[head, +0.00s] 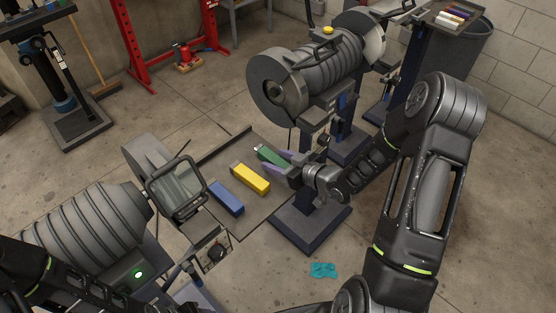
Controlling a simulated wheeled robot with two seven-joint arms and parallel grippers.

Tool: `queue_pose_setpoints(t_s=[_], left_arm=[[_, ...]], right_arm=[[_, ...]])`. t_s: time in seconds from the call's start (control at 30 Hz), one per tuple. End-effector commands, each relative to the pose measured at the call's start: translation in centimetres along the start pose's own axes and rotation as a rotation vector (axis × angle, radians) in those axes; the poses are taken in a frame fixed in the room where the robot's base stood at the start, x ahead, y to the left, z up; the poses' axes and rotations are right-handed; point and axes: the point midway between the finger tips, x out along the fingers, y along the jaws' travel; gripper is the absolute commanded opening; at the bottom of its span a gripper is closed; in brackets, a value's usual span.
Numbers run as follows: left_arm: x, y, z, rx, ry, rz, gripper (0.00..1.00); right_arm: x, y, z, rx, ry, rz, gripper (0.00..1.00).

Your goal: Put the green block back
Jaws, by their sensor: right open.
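The green block (266,152) lies at the far right end of a row of blocks on a flat dark tray (240,222). Beside it are a yellow block (250,178) and, farther left, a blue block (226,198). My right gripper (271,159) reaches in from the right with its purple fingers open at the green block's right end. The fingers and wrist hide part of that end, and I cannot tell whether they touch it. My left arm shows at the bottom left, but its gripper is out of view.
A bench grinder (318,66) on a stand rises behind my right gripper. Another grey machine (85,226) with a clear shield (176,186) stands at the left of the tray. A teal cloth (323,270) lies on the floor.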

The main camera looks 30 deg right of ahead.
Motion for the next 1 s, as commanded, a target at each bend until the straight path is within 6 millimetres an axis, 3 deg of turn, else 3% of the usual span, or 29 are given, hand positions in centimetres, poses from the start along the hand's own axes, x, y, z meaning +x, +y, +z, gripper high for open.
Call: queue_pose_setpoints(t_s=[0.17, 0.6, 0.73, 1.0], left_arm=[[0.3, -0.1, 0.0, 0.0, 0.001, 0.0, 0.55], [0.5, -0.1, -0.1, 0.001, 0.002, 0.002, 0.55], [0.5, -0.1, -0.1, 0.001, 0.002, 0.002, 0.55], [0.5, -0.1, -0.1, 0.001, 0.002, 0.002, 0.55]], right_arm=[[-2.4, 0.1, 0.1, 0.0, -0.001, 0.004, 0.53], [-10.9, 0.1, 0.0, -0.001, 0.0, 0.004, 0.53], [-11.9, 0.1, 0.0, 0.0, 0.0, 0.002, 0.53], [-12.0, 0.0, 0.0, 0.0, 0.0, 0.0, 0.53]])
